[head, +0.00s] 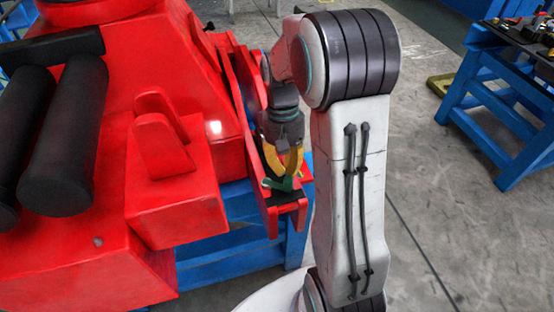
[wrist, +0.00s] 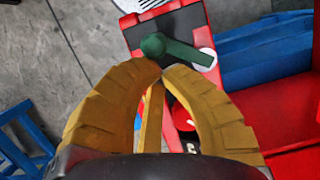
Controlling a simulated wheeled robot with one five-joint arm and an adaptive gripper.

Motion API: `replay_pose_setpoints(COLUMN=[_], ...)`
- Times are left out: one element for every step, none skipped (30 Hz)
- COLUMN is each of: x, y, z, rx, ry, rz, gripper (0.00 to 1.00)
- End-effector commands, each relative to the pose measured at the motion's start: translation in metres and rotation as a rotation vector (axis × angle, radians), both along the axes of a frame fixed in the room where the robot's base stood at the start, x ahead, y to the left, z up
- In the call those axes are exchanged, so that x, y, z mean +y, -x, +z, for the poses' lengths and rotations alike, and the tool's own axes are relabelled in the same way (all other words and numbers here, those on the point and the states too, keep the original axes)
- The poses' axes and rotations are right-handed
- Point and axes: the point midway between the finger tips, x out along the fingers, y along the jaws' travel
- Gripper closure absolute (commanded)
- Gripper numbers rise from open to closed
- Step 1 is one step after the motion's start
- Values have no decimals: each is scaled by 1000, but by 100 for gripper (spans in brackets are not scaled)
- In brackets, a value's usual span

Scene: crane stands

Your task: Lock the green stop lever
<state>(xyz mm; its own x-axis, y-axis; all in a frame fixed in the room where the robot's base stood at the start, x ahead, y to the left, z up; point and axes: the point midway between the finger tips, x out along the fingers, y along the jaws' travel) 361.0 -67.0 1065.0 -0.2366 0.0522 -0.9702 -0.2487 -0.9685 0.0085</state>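The green stop lever (wrist: 182,50) lies across the end of a red bracket in the wrist view. Its round knob is at the left, and its right end lies over a white disc. In the head view the green lever (head: 283,183) shows small and partly hidden below the yellow fingertips of my gripper (head: 284,170). I cannot tell whether the fingertips touch the lever.
A big red machine (head: 180,215) with black rollers (head: 65,140) fills the left, on a blue stand (head: 225,258). The red bracket (head: 292,196) has walls close around my gripper. A blue workbench (head: 500,110) stands at the right.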

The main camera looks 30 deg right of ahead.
Motion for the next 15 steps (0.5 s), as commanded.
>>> replay_pose_setpoints(x=[0,1,1,1,1,1,2,2,2,2,2,2,2,2,2], y=[2,3,4,4,5,5,6,6,6,7,7,7,7,7,8], z=[-1,-1,-1,-1,-1,-1,-1,-1,-1,0,0,0,0,0,0], rx=[1,2,2,2,2,2,2,2,2,2,2,2,2,2,2], ry=[0,0,0,0,0,0,0,0,0,0,0,0,0,0,0], rz=[0,0,0,0,0,0,0,0,0,0,0,0,0,0,0], gripper=[100,100,100,100,100,100,100,100,100,100,100,100,100,100,100])
